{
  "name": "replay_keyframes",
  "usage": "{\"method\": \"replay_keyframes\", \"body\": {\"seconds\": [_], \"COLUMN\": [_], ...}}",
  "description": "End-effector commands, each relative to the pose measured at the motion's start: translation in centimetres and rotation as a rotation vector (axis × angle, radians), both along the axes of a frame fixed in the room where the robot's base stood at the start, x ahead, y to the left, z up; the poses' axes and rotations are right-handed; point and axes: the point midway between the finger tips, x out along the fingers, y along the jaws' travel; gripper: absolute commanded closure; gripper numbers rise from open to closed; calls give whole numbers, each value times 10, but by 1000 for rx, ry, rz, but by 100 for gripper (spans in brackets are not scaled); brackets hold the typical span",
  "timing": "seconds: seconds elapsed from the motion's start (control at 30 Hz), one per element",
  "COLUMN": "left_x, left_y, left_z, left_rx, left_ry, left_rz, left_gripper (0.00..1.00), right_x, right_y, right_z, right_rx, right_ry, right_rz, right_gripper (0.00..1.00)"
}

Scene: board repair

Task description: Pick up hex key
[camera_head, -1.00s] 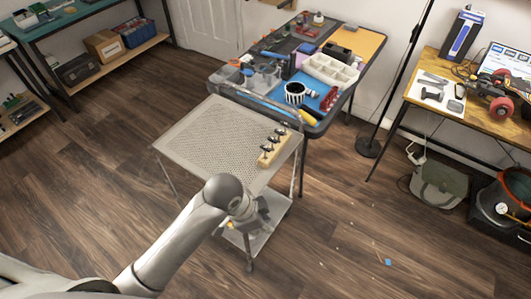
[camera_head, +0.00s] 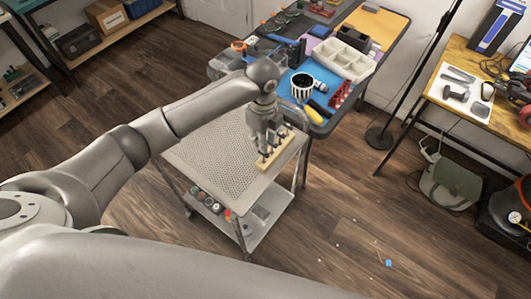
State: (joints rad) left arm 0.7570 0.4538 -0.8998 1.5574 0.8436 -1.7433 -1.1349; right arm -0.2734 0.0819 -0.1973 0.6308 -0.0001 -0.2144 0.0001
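A wooden block (camera_head: 265,164) stands near the right edge of a perforated metal cart top. Several small dark-topped tools stand upright in it, and they are too small to tell which is a hex key. My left arm reaches over the cart from the left. Its gripper (camera_head: 264,143) points down directly over the wooden block and hides part of the tools. I cannot tell whether its fingers touch a tool, or whether they are open or shut. My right gripper is out of view.
The cart top (camera_head: 216,162) is otherwise bare, and its lower shelf (camera_head: 262,217) holds small items. Behind stands a table with a blue mat (camera_head: 318,96), a striped cup (camera_head: 301,85) and a white tray (camera_head: 343,60). A wooden desk (camera_head: 464,58) is at the right.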

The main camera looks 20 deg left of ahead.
Motion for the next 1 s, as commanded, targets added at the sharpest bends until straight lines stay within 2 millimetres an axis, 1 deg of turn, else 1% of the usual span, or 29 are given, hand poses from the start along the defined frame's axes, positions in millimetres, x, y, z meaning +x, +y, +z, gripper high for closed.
{"method": "replay_keyframes", "body": {"seconds": [0.03,0.1,0.2,0.27,0.37,0.5,0.6,0.63,0.8,0.97,1.0], "left_x": [-1,0,0,0,1,3,4,4,4,4,4], "left_y": [0,0,0,0,0,1,1,1,1,1,1], "left_z": [-8,-18,-27,-30,-37,-54,-69,-72,-82,-82,-82], "left_rx": [0,0,-1,-1,-1,-2,-1,-1,-1,-1,-1], "left_ry": [4,2,-1,-1,0,1,1,0,-3,-4,-4], "left_rz": [2,3,3,2,2,3,4,4,2,2,2], "left_gripper": [77,77,77,77,77,77,77,77,77,77,78], "right_x": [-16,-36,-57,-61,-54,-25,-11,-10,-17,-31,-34], "right_y": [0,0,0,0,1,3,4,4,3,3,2], "right_z": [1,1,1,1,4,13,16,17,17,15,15], "right_rx": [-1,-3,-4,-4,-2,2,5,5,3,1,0], "right_ry": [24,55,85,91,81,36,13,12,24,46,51], "right_rz": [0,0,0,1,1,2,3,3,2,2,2], "right_gripper": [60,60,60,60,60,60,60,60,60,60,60]}}
